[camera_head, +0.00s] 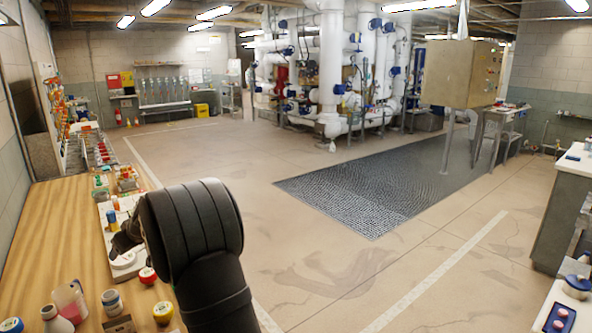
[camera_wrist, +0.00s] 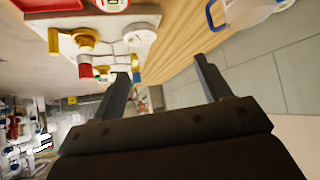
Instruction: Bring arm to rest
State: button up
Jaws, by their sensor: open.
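My gripper shows in the wrist view (camera_wrist: 162,68), its two dark fingers spread apart with nothing between them. In the head view my black arm reaches over the right edge of the wooden table (camera_head: 50,230). The gripper end there is mostly hidden behind the arm, low over a white board (camera_head: 122,272). Whether the fingers touch anything cannot be told. In the wrist view a brass-yellow fitting (camera_wrist: 80,40) and a white round lid (camera_wrist: 140,35) lie beyond the left finger.
A pinkish jug (camera_head: 70,302), a white-and-blue jar (camera_head: 112,302) and a yellow jar (camera_head: 163,313) stand near the arm. A red-topped jar (camera_head: 147,275) is closest to it. The floor (camera_head: 300,240) right of the table is clear. White pipework (camera_head: 332,70) stands at the back.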

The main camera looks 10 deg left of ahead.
jog(key=w+d, duration=0.2)
jog(key=d, duration=0.4)
jog(key=shift+d, duration=0.15)
jog(key=shift+s, duration=0.1)
jog(key=s+a, duration=0.4)
jog(key=a, duration=0.5)
jog(key=s+a, duration=0.4)
jog(key=a, duration=0.6)
